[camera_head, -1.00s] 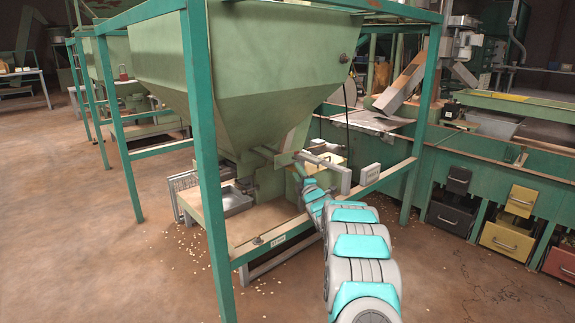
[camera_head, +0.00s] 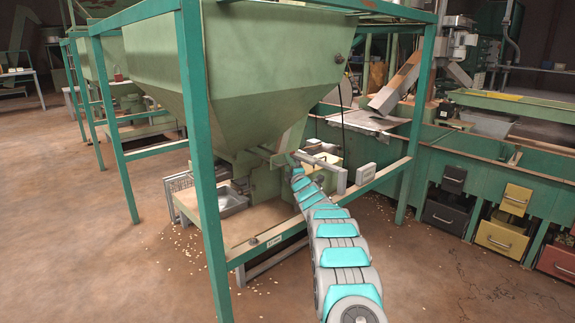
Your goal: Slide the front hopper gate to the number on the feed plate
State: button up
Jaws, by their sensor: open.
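The front hopper (camera_head: 270,95) is a large pale green funnel hanging in a teal frame. Its outlet and gate parts (camera_head: 262,152) sit at the bottom of the funnel, partly behind my arm. The gate's exact position is too small to tell. My gripper (camera_head: 293,158) is at the far end of my arm, close to the right side of the outlet. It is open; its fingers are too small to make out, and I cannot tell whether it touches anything. A small pale plate (camera_head: 365,174) stands on the frame's right rail; I cannot read a number on it.
A metal tray (camera_head: 232,201) sits below the outlet at left. The teal front post (camera_head: 203,170) stands left of my arm. A small label (camera_head: 273,240) is on the lower rail. Drawers (camera_head: 499,236) line the bench at right. Brown floor is open at left and in front.

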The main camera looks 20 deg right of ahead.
grip_shut()
dwell(0.3)
dwell(1.1)
